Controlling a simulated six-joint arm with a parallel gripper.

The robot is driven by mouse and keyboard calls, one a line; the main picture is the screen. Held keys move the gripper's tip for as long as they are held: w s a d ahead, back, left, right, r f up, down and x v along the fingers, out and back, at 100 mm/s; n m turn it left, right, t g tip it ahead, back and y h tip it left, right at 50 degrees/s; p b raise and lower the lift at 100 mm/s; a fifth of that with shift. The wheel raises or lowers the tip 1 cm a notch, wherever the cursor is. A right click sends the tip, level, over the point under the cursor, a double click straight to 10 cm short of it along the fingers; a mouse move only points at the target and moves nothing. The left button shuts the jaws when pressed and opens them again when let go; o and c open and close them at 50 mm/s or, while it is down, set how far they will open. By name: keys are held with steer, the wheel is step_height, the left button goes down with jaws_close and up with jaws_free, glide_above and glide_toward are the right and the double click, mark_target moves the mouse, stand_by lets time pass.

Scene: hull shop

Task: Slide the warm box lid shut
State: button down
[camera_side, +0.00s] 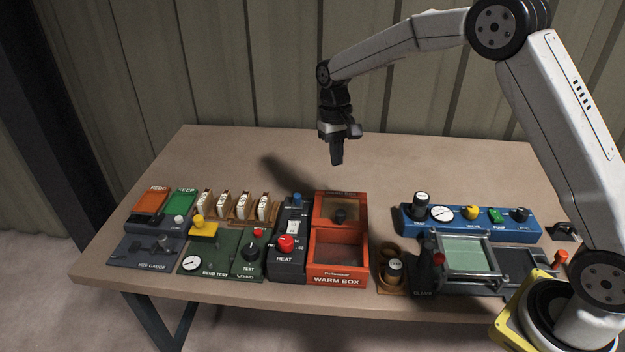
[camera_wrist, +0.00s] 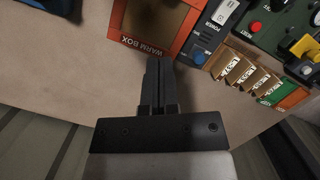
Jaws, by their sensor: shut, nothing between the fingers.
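The warm box (camera_side: 338,279) is an orange-red box near the middle of the table, with its name on the front rim. The front part is open and shows the inside. My gripper (camera_side: 337,162) is shut and empty, in the air above and behind the box, apart from the lid. In the wrist view the closed fingers (camera_wrist: 158,70) point toward the warm box rim (camera_wrist: 142,46), and the box is partly cut off by the top edge.
A dark heat panel (camera_side: 287,257) with a red knob stands directly left of the box. Several tan holders with white labels (camera_side: 235,206) and a green bend test panel (camera_side: 222,258) lie further left. Right are small cups (camera_side: 393,268), a clamp unit and a blue pump panel (camera_side: 470,222). The table behind is clear.

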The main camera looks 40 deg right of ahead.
steer(key=shift+w+d+f+m+g, duration=0.15)
steer(key=shift+w+g, duration=0.35)
steer(key=shift+w, duration=0.75)
steer(key=shift+w+a+f+m+g, duration=0.2)
steer(key=shift+w+g, duration=0.3)
steer(key=shift+w, duration=0.7)
glide_toward(331, 208)
steer(key=x, duration=0.5)
steer(key=shift+s+a+f, duration=0.1)
steer(key=shift+s+a, duration=0.15)
steer(key=shift+s, duration=0.65)
steer(key=shift+s+a, duration=0.25)
steer(key=shift+s, duration=0.65)
steer(key=shift+s+a, duration=0.1)
steer(key=s+a, duration=0.8)
steer(key=shift+s+a, duration=0.3)
